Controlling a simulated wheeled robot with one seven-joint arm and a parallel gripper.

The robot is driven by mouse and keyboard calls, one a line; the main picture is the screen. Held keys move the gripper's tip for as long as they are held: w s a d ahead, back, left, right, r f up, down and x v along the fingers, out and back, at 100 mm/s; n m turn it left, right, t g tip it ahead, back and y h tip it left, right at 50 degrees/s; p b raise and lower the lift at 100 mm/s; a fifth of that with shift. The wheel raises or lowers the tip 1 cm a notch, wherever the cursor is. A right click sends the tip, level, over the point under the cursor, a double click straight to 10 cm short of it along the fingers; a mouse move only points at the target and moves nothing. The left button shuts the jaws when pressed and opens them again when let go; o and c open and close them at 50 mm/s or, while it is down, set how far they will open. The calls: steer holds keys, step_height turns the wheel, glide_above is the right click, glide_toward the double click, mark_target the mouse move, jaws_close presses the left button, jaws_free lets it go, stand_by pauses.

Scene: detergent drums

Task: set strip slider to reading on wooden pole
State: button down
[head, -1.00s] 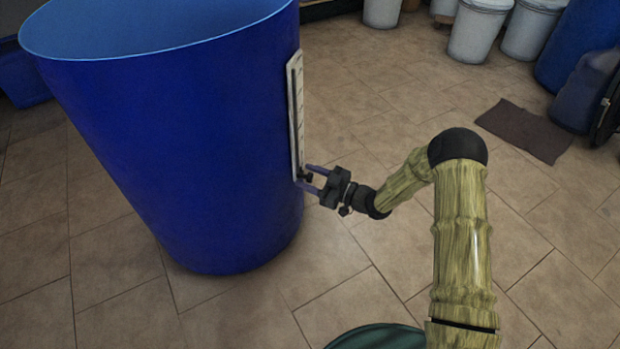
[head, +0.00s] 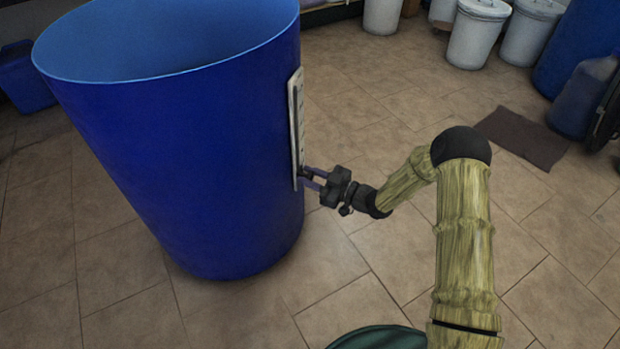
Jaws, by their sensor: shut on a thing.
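A narrow white strip (head: 296,115) with faint marks stands nearly upright on the right side of a large blue drum (head: 175,165). The marks are too small and steeply angled to read. A small dark slider (head: 305,173) sits near the lower end of the strip, a little above its bottom edge. The fingers partly hide the slider. The strip is on the drum; I see no separate wooden pole carrying it.
Tiled floor (head: 400,270) is clear to the right of the drum. A brown mat (head: 520,137) lies farther back. White buckets (head: 478,35) and a blue barrel (head: 580,50) stand at the back right. A blue bin (head: 25,80) is at the left.

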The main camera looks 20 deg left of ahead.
steer(key=r+p, duration=0.5)
steer(key=r, duration=0.2)
steer(key=r+p, duration=0.5)
steer(key=r, duration=0.3)
steer(key=shift+w+d+r, duration=0.1)
steer(key=shift+w+r, duration=0.1)
steer(key=c, duration=1.2)
jaws_free()
steer(key=shift+f, duration=0.1)
steer(key=s+d+p, duration=0.1)
steer(key=d, duration=0.4)
steer(key=s+d+p, duration=0.1)
steer(key=d+p, duration=0.1)
steer(key=d, duration=0.4)
steer(key=s+d+p, duration=0.1)
steer(key=d, duration=0.5)
steer(key=shift+s, duration=0.25)
